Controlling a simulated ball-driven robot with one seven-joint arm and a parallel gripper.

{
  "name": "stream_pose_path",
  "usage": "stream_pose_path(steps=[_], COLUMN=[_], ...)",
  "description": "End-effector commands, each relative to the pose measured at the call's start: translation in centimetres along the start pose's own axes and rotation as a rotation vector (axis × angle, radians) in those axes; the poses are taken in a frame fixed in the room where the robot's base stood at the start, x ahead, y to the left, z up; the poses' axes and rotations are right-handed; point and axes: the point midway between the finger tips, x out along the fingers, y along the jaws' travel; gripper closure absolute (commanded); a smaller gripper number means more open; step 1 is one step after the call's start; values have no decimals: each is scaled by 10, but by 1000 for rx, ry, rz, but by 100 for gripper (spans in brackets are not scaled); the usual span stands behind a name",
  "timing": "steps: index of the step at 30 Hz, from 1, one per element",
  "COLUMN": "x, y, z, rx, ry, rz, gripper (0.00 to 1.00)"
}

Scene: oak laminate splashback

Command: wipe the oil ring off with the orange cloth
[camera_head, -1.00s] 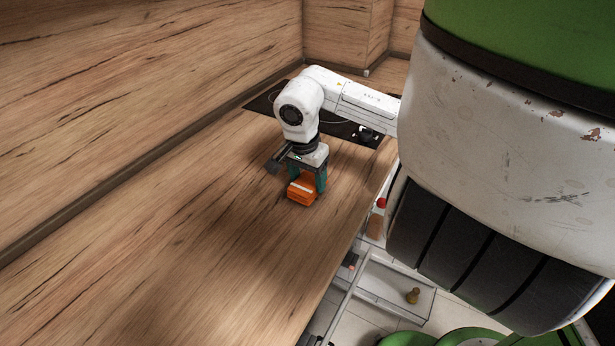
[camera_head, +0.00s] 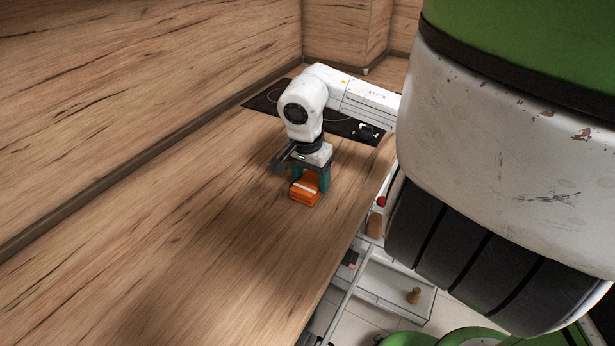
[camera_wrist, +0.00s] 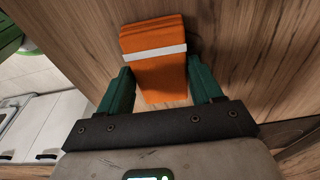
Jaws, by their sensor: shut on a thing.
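The orange cloth (camera_head: 304,194), a folded block with a white band, is between the green fingers of my gripper (camera_head: 311,182), low over the wooden worktop (camera_head: 235,235). In the wrist view the cloth (camera_wrist: 155,68) sticks out past the fingertips of my gripper (camera_wrist: 163,88), which is shut on it. I cannot tell whether the cloth touches the worktop. No oil ring can be made out on the visible wood; the patch under the cloth and gripper is hidden.
A black hob (camera_head: 345,128) lies behind my gripper, with a small dark item (camera_head: 367,131) on it. The wooden splashback (camera_head: 150,85) runs along the left. An open drawer (camera_head: 395,285) holding a small yellowish item (camera_head: 413,295) is below the right edge. The near worktop is clear.

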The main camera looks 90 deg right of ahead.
Motion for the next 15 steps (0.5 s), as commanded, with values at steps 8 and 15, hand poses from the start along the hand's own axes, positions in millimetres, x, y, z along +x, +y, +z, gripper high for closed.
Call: stream_pose_path(steps=[8,15], x=[1,1], y=[15,16], z=[0,0], rx=[1,0], ry=[1,2], rz=[1,1], gripper=[59,59])
